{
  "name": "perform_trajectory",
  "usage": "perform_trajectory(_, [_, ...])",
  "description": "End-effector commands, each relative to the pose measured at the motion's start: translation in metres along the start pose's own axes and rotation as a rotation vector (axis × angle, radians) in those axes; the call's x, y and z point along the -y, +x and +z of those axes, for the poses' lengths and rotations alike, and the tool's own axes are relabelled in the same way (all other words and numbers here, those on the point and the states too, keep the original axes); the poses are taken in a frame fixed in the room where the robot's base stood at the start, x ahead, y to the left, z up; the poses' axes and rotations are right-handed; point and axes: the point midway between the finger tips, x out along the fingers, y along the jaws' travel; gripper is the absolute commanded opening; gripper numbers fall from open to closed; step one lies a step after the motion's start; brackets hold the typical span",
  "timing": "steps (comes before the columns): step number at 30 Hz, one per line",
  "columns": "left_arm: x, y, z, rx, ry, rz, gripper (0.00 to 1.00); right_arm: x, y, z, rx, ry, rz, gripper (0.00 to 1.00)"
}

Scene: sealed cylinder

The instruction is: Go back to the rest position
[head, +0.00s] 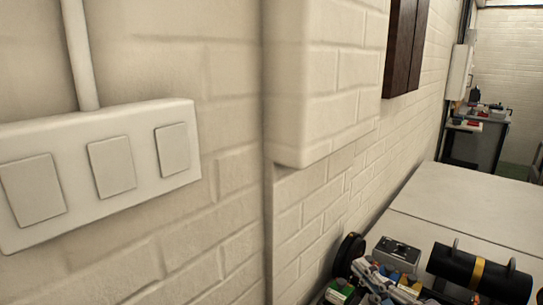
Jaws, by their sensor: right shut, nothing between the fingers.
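A black cylinder (480,274) with a yellow band and handles on top lies on its side at the lower right of the head view. My right gripper (388,284) is at the bottom edge, left of the cylinder and apart from it. It is shut and empty, and it is hard to pick out from the coloured parts around it. My left gripper is not in view.
A grey box (397,254) and a black round part (349,254) are near the coloured parts. A pale table top (460,205) behind them is clear. A brick wall with a switch plate (110,168) fills the left. Another bench (480,135) stands far back.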

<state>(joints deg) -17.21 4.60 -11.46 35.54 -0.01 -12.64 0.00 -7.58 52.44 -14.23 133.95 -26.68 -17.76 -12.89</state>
Motion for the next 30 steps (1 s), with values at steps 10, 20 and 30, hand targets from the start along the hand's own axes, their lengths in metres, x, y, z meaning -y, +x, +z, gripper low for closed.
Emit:
perform_trajectory(10, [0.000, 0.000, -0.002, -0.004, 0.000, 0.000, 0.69, 0.181, -0.112, 0.053, 0.758, 0.828, -0.334, 0.00])
perform_trajectory(20, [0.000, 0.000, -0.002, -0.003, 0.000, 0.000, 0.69, 0.283, -0.234, -0.026, 1.192, 1.255, -0.686, 0.00])
perform_trajectory(30, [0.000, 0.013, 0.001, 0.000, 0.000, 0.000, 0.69, 0.375, -0.265, -0.050, 1.320, 1.343, -0.827, 0.00])
